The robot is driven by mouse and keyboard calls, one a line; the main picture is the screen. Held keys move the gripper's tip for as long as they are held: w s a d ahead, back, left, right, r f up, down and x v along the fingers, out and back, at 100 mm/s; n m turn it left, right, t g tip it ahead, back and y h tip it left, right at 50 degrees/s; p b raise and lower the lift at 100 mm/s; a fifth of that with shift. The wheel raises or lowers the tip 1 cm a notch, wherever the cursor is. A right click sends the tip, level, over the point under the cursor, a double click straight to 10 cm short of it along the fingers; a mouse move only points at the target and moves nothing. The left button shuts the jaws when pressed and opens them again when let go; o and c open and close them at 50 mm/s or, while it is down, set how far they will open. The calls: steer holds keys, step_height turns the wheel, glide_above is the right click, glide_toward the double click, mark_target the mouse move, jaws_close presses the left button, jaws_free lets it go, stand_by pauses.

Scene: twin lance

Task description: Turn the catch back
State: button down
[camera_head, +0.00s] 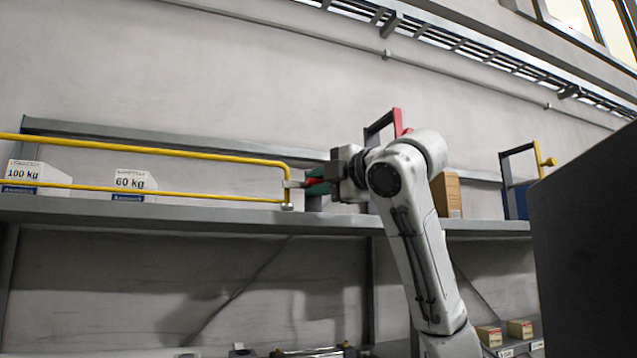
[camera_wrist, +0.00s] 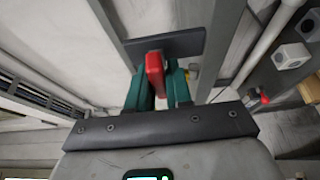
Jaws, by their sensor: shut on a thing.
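A red catch (camera_wrist: 155,74) stands between the two green fingers of my gripper (camera_wrist: 157,90) in the wrist view. The fingers are shut on it, one on each side. A dark plate (camera_wrist: 185,43) lies just beyond the catch. In the head view my gripper (camera_head: 317,187) is at the right end of a yellow barred gate (camera_head: 150,147), in front of the shelf. Only a sliver of red shows at the fingers there, and my wrist hides most of the catch and its mount.
The grey shelf (camera_head: 170,212) carries boxes marked 100 kg (camera_head: 38,174) and 60 kg (camera_head: 133,185) behind the gate. A brown box (camera_head: 446,194) and a red part on an upright frame (camera_head: 397,122) are near my arm. A dark block (camera_head: 590,250) fills the right.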

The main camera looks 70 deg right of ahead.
steer(key=c, duration=1.1)
jaws_free()
steer(key=shift+w, duration=0.1)
steer(key=b+v, duration=0.3)
steer(key=v, duration=0.8)
steer(key=shift+f, duration=0.1)
